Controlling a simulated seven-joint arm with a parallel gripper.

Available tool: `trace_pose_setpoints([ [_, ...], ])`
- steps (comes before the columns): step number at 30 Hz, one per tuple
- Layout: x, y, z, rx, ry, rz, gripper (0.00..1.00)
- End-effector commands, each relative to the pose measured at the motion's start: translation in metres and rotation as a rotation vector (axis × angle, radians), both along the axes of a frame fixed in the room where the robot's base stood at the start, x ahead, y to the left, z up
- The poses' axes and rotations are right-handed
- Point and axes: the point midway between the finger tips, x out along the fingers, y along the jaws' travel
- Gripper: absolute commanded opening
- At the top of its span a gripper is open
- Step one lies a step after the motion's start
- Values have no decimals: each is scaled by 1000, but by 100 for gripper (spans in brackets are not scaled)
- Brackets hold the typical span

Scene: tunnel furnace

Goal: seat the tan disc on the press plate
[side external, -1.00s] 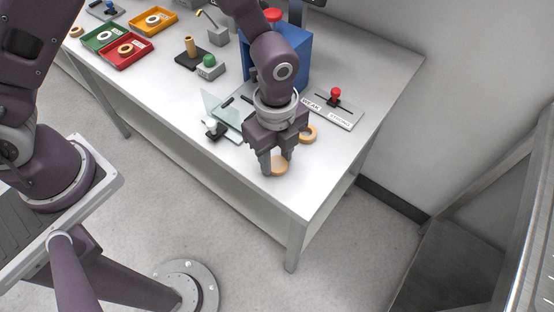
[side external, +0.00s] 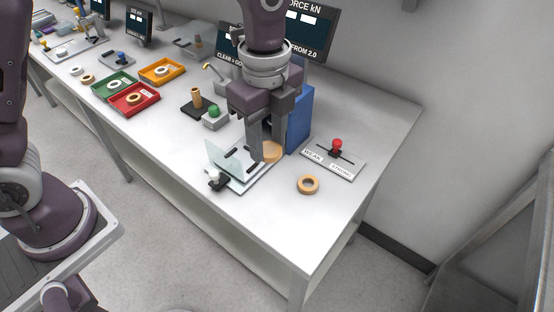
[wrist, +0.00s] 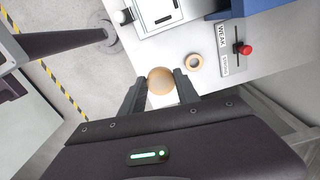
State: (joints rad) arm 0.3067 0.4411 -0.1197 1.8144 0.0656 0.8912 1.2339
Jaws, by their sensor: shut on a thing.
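My gripper (side external: 264,156) is shut on the tan disc (side external: 272,151), a plain round piece without a hole, and holds it in front of the blue press housing (side external: 300,118). In the wrist view the disc (wrist: 161,80) sits between the two fingertips. The light base of the press, with a clear guard panel (side external: 226,163) and a white-knobbed lever (side external: 215,180), lies left of the gripper. In the wrist view the pale plate with dark slots (wrist: 150,16) lies beyond the disc. The fingers partly hide the press area in the side view.
A tan ring (side external: 308,184) lies on the table right of the gripper. A WEAK/STRONG slider with a red knob (side external: 337,146) stands behind it. A green button box (side external: 214,117), red tray (side external: 135,99) and green tray (side external: 114,86) stand left. The front table end is clear.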

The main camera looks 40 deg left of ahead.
Motion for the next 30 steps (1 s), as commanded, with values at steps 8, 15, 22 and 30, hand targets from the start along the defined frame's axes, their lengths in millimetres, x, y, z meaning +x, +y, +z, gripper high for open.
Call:
trace_pose_setpoints([
  [8, 26, 71, 0, -1, -2, 230, 0],
  [15, 35, 118, 0, -1, -2, 380, 0],
  [22, 34, 119, -41, 1, 3, 382, 0],
  [30, 34, 118, -72, 1, 1, 380, 0],
])
